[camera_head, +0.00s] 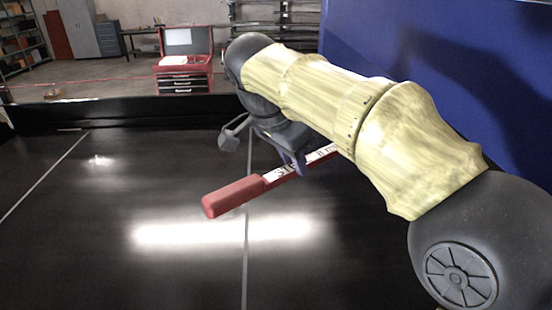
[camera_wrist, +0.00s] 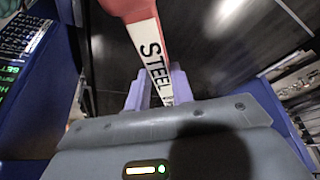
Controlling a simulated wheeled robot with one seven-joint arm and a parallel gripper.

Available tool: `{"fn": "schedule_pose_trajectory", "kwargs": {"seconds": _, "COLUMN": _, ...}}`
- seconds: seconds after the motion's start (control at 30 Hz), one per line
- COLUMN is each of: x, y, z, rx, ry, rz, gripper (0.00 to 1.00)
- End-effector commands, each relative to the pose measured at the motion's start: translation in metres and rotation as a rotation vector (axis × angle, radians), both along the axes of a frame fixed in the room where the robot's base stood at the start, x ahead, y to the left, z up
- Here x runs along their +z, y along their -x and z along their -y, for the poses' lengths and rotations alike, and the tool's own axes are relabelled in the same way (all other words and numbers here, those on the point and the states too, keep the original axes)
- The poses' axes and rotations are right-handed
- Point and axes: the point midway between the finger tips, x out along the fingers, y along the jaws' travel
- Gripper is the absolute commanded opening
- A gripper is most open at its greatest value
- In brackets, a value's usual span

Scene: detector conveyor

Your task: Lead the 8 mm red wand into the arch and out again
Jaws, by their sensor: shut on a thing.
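The red wand (camera_head: 235,196) has a thick red end and a white label band. In the head view it lies level or nearly so above the black belt, red end toward the lower left. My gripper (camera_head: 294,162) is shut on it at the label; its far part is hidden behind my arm. In the wrist view the wand (camera_wrist: 148,45) shows the word STEEL, and the rest of the label is hidden by my gripper (camera_wrist: 158,88). A big blue panel (camera_head: 430,70), probably the arch's side, stands at right behind my arm. The arch opening is not visible.
The black conveyor belt (camera_head: 90,220) is bare below and left of the wand, with a dark raised edge (camera_head: 120,110) behind it. A red tool chest (camera_head: 184,78) stands far back. The wrist view shows a screen with green text (camera_wrist: 12,75) at left.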

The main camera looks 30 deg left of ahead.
Motion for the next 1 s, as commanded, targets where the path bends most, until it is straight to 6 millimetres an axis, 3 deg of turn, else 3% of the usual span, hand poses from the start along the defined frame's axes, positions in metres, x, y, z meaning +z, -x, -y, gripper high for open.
{"fn": "schedule_pose_trajectory", "kwargs": {"seconds": 1.0, "x": 0.000, "y": -0.064, "z": 0.094, "rx": -0.001, "ry": -0.001, "rz": 0.000, "gripper": 0.00}}
